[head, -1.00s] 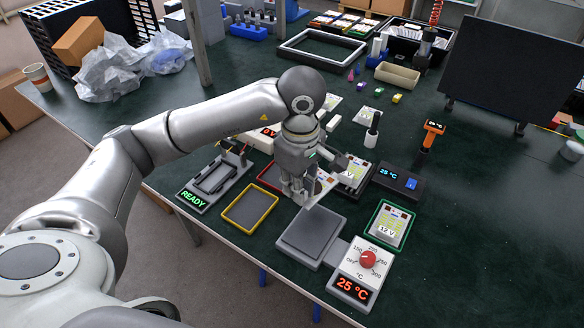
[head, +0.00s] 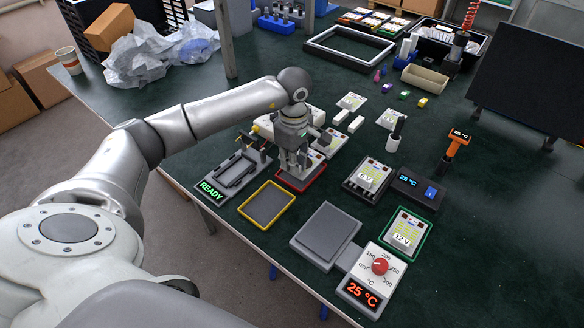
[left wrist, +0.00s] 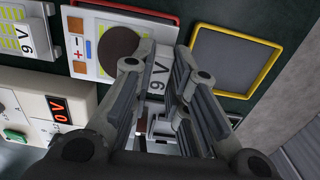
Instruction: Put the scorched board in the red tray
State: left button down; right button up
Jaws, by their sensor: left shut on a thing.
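The scorched board (left wrist: 108,62) is white with a large dark brown burn and a 9 V label, seen in the wrist view. My left gripper (left wrist: 165,70) is shut on it near the label. In the head view the left gripper (head: 292,168) points down over the red tray (head: 306,188), hiding much of the board and tray. The red rim shows around the board in the wrist view (left wrist: 138,8). The board appears within the rim, but I cannot tell if it touches the tray floor. My right gripper is out of view.
The empty yellow tray (head: 267,205) lies just in front of the red tray, with the READY fixture (head: 232,174) to the left. A 6 V board (head: 367,177), a green tray (head: 427,238) with a 12 V board and a grey hotplate (head: 325,236) stand to the right.

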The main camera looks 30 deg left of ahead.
pick_arm(q)
jog(key=shift+w+a+f, duration=0.2)
jog(key=shift+a+f, duration=0.15)
jog(key=shift+f, duration=0.15)
notch_tip(320, 180, down, 2)
jog(key=shift+f+p, duration=0.2)
jog(key=shift+p, duration=0.4)
jog(key=shift+f, duration=0.35)
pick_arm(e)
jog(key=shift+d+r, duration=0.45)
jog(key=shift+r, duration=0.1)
pick_arm(q)
jog(key=shift+f, duration=0.1)
jog(key=shift+f+b, duration=0.2)
jog(key=shift+b, duration=0.1)
jog(key=c, duration=1.4)
grip_release()
jog(key=shift+r, duration=0.1)
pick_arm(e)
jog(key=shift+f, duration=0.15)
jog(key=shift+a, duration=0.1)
